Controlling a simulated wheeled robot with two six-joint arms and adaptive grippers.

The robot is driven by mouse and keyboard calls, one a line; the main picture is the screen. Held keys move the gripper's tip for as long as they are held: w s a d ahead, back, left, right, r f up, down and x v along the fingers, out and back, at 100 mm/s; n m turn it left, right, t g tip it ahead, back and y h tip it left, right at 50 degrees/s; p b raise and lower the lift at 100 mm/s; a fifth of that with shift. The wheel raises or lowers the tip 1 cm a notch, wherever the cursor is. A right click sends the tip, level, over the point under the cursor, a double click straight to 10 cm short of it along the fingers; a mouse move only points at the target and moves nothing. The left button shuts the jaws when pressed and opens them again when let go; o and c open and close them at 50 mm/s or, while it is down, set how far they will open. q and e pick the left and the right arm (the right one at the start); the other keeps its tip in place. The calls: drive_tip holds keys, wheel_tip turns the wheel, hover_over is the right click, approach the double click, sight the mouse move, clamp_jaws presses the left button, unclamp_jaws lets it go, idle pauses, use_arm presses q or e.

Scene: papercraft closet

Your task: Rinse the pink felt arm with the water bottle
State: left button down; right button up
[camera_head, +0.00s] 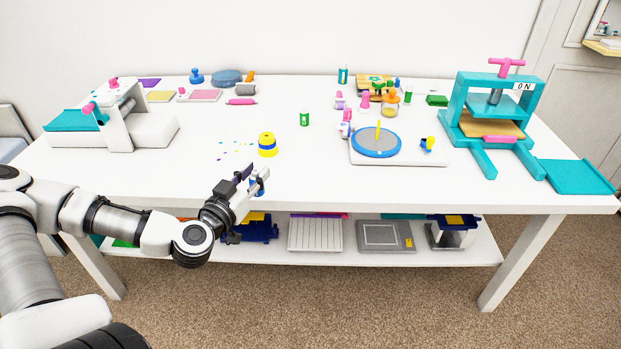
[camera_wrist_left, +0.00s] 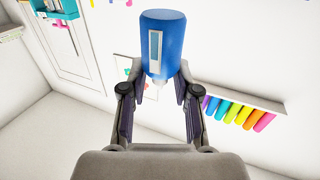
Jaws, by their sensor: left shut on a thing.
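My left gripper (camera_head: 252,181) is shut on a blue water bottle (camera_head: 257,187), held at the table's front edge. In the left wrist view the bottle (camera_wrist_left: 163,40) shows a pale window and a white nozzle pointing towards the gripper (camera_wrist_left: 160,88); the fingers stand on either side of its nozzle end. I cannot tell for sure which pink item is the felt arm. A small pink piece (camera_head: 346,121) stands by the back left of the round grey turntable (camera_head: 372,144), and a pink roll (camera_head: 241,101) lies on the left half of the table. My right gripper is not in view.
A white machine (camera_head: 116,118) is at the left, a teal press (camera_head: 493,118) at the right. Trays and devices fill the lower shelf (camera_head: 350,260). The table's front middle is clear.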

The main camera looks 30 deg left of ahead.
use_arm(q)
drive_tip(key=w+d+b, duration=0.1)
drive_tip(key=w+b, duration=0.1)
drive_tip(key=w, duration=0.2)
drive_tip(key=w+d+f+b, duration=0.1)
drive_tip(key=w+b, duration=0.2)
drive_tip(key=w, duration=0.1)
drive_tip(key=w+d+b, duration=0.2)
drive_tip(key=w+b, duration=0.1)
drive_tip(key=w, duration=0.2)
drive_tip(key=shift+f, duration=0.2)
drive_tip(key=shift+w, duration=0.45)
drive_tip(key=shift+w+d, duration=0.15)
drive_tip(key=shift+w, duration=0.5)
wheel_tip(320, 180, down, 3)
drive_tip(key=shift+w+f+b, duration=0.1)
drive_tip(key=shift+f+b, duration=0.05)
drive_tip(key=shift+b, duration=0.2)
drive_tip(key=c, duration=0.8)
unclamp_jaws()
drive_tip(key=shift+c, duration=0.2)
